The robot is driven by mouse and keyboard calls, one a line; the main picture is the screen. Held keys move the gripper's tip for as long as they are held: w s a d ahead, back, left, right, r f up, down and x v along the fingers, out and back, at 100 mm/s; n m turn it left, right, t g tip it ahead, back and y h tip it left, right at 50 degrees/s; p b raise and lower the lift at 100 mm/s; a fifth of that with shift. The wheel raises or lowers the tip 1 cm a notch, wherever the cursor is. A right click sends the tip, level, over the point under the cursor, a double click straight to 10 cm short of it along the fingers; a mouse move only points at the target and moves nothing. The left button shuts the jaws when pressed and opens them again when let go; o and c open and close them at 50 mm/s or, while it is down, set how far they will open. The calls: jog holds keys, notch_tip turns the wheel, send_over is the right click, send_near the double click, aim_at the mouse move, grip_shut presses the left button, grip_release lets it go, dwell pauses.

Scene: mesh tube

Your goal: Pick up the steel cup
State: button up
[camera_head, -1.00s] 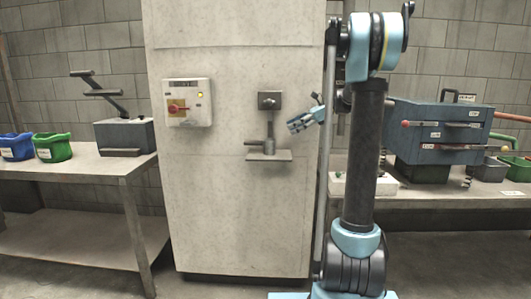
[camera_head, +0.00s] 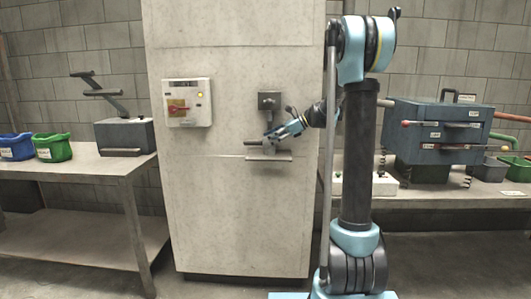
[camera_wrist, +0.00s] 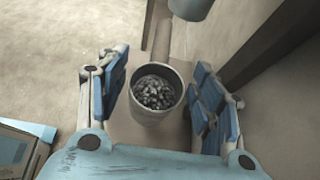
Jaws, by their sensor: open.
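The steel cup (camera_wrist: 152,119) stands upright in the wrist view, filled with dark grey lumps. My gripper (camera_wrist: 158,92) is open, with one blue finger pad on each side of the cup. A gap shows at the right finger; I cannot tell whether the left finger touches the cup. In the head view my gripper (camera_head: 270,134) is in front of the tall pale cabinet, just above a small ledge (camera_head: 268,158). The cup is hard to make out there, largely covered by the gripper.
A grey spout-like fitting (camera_head: 269,100) is on the cabinet (camera_head: 215,215) just above my gripper. A switch box (camera_head: 187,102) is to the left. A table (camera_head: 85,168) with bins stands left, and a bench (camera_head: 460,199) with a blue box (camera_head: 436,125) stands right.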

aim_at(260, 143)
jog(key=x, duration=0.5)
jog(key=shift+a, duration=0.1)
grip_shut()
